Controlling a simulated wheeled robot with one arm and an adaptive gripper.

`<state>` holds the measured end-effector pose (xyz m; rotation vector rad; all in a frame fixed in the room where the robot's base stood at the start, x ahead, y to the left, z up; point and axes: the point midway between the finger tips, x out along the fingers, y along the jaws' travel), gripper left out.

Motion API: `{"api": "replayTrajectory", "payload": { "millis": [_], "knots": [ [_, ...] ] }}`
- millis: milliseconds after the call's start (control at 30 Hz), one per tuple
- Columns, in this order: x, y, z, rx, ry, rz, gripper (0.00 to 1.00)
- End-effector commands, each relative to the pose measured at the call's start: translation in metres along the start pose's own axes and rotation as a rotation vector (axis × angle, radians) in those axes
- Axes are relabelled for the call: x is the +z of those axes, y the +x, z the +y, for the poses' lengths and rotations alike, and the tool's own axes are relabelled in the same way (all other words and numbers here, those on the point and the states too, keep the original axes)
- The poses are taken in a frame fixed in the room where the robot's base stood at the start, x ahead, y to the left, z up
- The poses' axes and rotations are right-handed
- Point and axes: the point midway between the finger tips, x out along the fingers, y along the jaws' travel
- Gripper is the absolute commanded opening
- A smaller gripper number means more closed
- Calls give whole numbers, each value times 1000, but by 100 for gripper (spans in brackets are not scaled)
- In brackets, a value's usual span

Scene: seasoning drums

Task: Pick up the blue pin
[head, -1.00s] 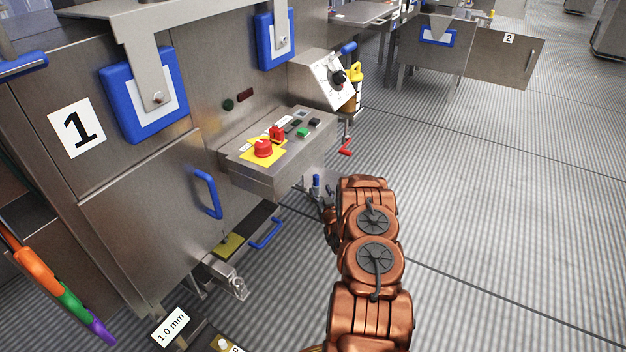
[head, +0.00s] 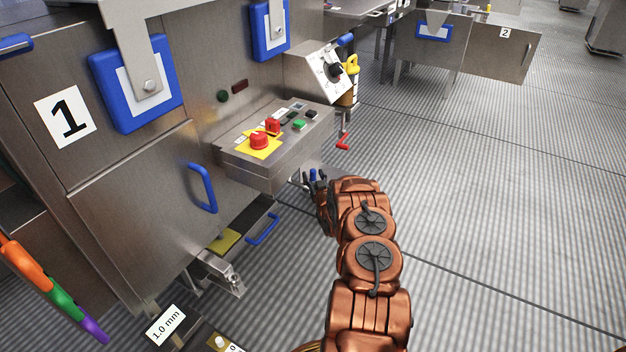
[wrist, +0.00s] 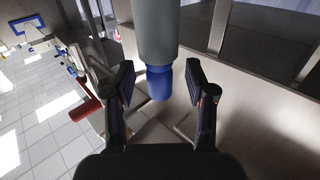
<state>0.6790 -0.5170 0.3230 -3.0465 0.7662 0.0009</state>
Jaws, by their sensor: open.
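The blue pin (wrist: 158,83) shows in the wrist view as a short blue end below a thick grey cylinder (wrist: 157,30). It lies between the two black fingers of my gripper (wrist: 160,70), with a gap on each side. My gripper is open and holds nothing. In the head view the blue pin (head: 313,174) is a small blue spot below the control box, and my gripper (head: 314,184) is beside it, partly hidden by my arm.
The control box (head: 270,155) with its red knobs juts out of the steel machine above. A red handle (head: 343,141) sticks out near my gripper; it also shows in the wrist view (wrist: 85,109). A blue cabinet handle (head: 203,188) is to the left. Open floor (head: 500,230) lies right.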

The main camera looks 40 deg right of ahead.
Motion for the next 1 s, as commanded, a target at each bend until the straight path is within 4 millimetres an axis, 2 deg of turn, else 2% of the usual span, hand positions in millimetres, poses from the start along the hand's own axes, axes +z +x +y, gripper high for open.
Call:
{"api": "replayTrajectory", "payload": {
  "millis": [133, 367, 867, 1000],
  "knots": [
    [0, 8, 0, 0, 1, 1, 55],
    [0, 9, 0, 0, 1, 0, 54],
    [-1, 9, 0, 0, 0, 1, 2],
    [-1, 9, 0, 0, 0, 1, 0]
  ]
}}
